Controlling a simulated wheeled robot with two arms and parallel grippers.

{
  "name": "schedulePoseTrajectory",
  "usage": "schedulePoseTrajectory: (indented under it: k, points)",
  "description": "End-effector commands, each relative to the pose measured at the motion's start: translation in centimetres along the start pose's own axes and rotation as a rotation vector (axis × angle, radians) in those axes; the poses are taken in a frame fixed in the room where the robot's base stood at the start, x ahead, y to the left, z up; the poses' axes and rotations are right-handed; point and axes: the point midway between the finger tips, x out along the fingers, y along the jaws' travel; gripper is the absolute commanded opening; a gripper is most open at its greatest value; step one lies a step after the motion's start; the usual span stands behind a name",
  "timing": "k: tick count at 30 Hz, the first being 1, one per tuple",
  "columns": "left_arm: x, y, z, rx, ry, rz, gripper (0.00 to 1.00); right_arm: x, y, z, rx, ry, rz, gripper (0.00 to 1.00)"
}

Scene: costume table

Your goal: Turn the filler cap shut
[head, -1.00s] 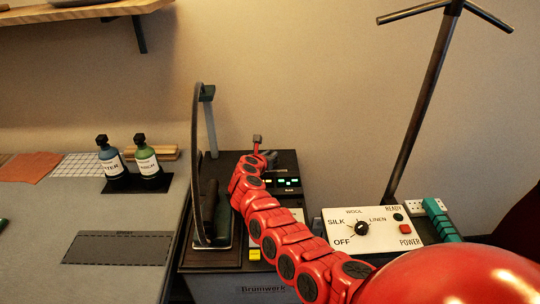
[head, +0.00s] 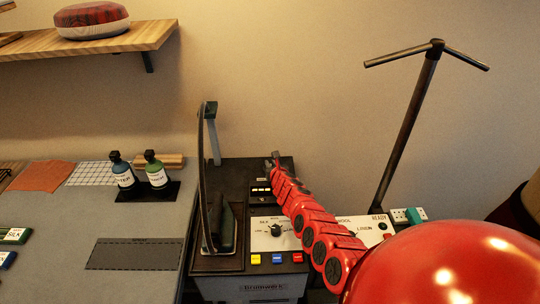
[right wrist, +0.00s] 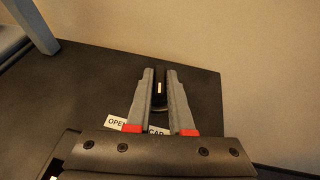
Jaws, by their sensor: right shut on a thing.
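The filler cap (right wrist: 160,88) is a small dark piece with a pale stripe along its top. In the right wrist view it stands between the two grey fingers of my right gripper (right wrist: 160,73), which is shut on it. A white label with "OPEN" and "CAP" (right wrist: 117,123) is partly covered by the gripper. In the head view my right gripper (head: 275,156) is small, at the back of the dark-topped iron station (head: 235,176); the cap cannot be made out there. My left gripper is not in view.
A dial panel (head: 258,239) and coloured buttons (head: 277,258) are in front. Two bottles (head: 156,172) stand on the grey table. A dark pole (head: 405,135) rises at right.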

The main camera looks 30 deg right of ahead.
Motion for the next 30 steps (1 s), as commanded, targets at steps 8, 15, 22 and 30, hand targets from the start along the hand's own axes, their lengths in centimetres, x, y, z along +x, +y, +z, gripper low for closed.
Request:
schedulePoseTrajectory:
  k: [8,15,22,30]
  points:
    - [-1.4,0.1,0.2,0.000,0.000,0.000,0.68,0.3,-0.5,-0.3,-0.105,-0.002,0.235,0.00]
    - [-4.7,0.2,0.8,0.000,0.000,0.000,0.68,0.5,-0.6,-0.4,-0.159,-0.004,0.371,0.00]
    - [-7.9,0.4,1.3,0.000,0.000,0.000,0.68,0.6,-0.6,-0.5,-0.195,-0.001,0.463,0.00]
    - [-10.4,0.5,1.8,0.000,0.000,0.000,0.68,0.5,-0.6,-0.2,-0.225,-0.004,0.532,0.00]
